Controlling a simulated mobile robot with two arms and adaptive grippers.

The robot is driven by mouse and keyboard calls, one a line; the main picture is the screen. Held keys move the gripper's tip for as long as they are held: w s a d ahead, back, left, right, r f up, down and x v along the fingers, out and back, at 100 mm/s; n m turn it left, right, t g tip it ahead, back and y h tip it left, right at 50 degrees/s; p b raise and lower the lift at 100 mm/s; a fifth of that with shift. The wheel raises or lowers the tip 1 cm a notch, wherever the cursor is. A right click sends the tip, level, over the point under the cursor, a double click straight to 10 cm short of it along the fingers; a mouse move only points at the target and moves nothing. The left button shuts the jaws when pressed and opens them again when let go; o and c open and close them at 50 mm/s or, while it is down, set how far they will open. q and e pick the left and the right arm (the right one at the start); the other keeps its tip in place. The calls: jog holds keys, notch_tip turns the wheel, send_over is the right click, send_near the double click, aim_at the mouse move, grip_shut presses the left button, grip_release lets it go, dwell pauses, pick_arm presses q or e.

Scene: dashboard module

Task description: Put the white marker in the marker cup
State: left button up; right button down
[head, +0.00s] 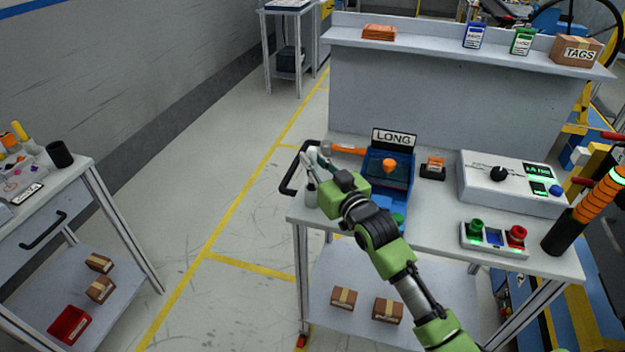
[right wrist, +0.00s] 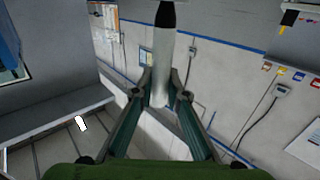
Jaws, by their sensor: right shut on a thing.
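My right gripper (head: 318,160) is over the left end of the workbench, beside the bench's black handle. In the right wrist view, my right gripper (right wrist: 162,97) is shut on the white marker (right wrist: 164,55), which has a black tip and stands up between the fingers. In the head view, the marker is hard to make out against the gripper. A small black cup (head: 59,154), which looks like the marker cup, stands on the cart at the far left, well apart from my gripper. My left gripper is not in view.
The left cart (head: 75,183) also holds an orange marker (head: 19,130) and a yellow marker (head: 22,131). Open floor lies between cart and bench. Near my arm are an orange-handled hammer (head: 347,149), a blue bin (head: 399,174) under a LONG sign and a button box (head: 493,239).

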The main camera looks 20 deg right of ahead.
jog(key=shift+f, duration=2.3)
jog(key=shift+f, duration=0.2)
jog(key=c, duration=2)
grip_release()
jog(key=shift+r, duration=0.1)
jog(key=s, duration=0.4)
jog(key=s+d, duration=0.1)
jog(key=s, duration=0.3)
jog(key=s+d+b, duration=0.1)
jog(key=s, duration=0.2)
jog(key=shift+s+d+r, duration=0.1)
jog(key=shift+s, duration=0.3)
